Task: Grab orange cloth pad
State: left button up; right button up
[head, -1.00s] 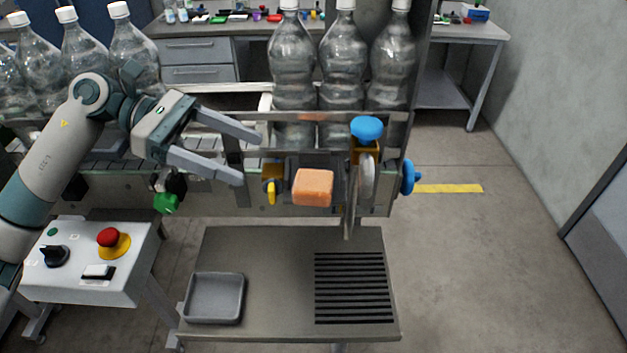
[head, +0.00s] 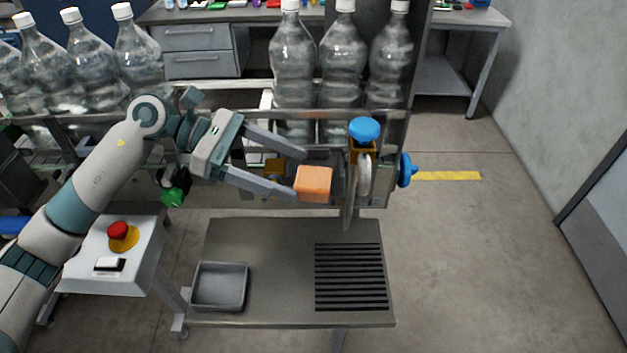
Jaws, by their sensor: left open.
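The orange cloth pad (head: 314,183) is a small block in the head view, at the front of the bottle machine, left of the blue-knobbed post. My left gripper (head: 301,174) is open, its two long grey fingers pointing right. The fingertips are at the pad's left edge, the lower one close to its lower left corner. I cannot tell whether they touch it. Nothing shows held between the fingers. My right gripper is not in view.
Clear bottles (head: 342,60) stand on the conveyor behind the pad. A blue knob (head: 364,130) and upright plate are just right of it. Below is a table (head: 280,270) with a grey tray (head: 219,287) and black slotted grate (head: 350,277). A control box (head: 135,270) stands left.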

aim_at(306, 176)
pick_arm(q)
jog(key=p+x, duration=0.1)
jog(key=x, duration=0.1)
jog(key=p+x, duration=0.1)
jog(key=x, duration=0.2)
jog(key=shift+r, duration=0.25)
jog(key=shift+s+d+f+p, duration=0.1)
jog(key=shift+d+f+p, duration=0.2)
jog(key=shift+d, duration=0.1)
jog(key=c, duration=0.9)
jog(key=shift+c, duration=1.1)
